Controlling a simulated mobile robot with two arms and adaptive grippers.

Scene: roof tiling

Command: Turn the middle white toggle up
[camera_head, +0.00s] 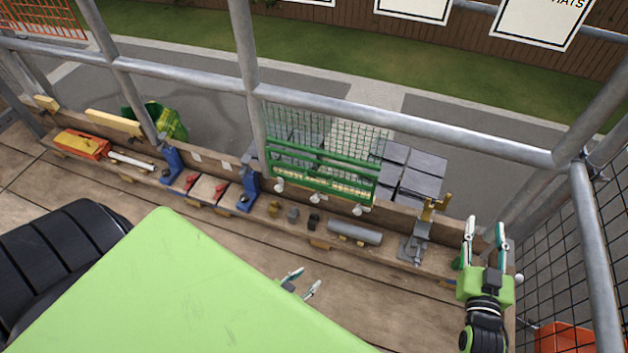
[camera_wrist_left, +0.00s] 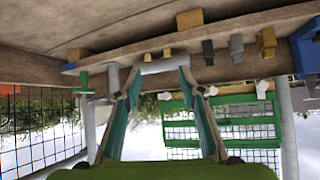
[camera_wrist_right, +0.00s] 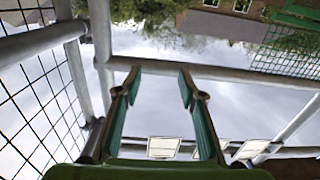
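Three white toggles sit in a row along the lower edge of the green mesh panel (camera_head: 322,172). The middle white toggle (camera_head: 316,198) is between the left one (camera_head: 279,187) and the right one (camera_head: 357,210). The toggles also show small beside the green panel in the left wrist view (camera_wrist_left: 211,90); I cannot tell their exact tilt. My left gripper (camera_head: 302,284) is open and empty, in front of the ledge and apart from the toggles, partly hidden by my green body. My right gripper (camera_head: 483,240) is open and empty at the right, far from the toggles.
A ledge below the panel holds a grey cylinder (camera_head: 354,233), small blocks (camera_head: 293,214), blue clamps (camera_head: 248,192) and a grey stand with a yellow top (camera_head: 414,245). Metal scaffold rails (camera_head: 400,124) cross above the panel. The planks in front of the ledge are clear.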

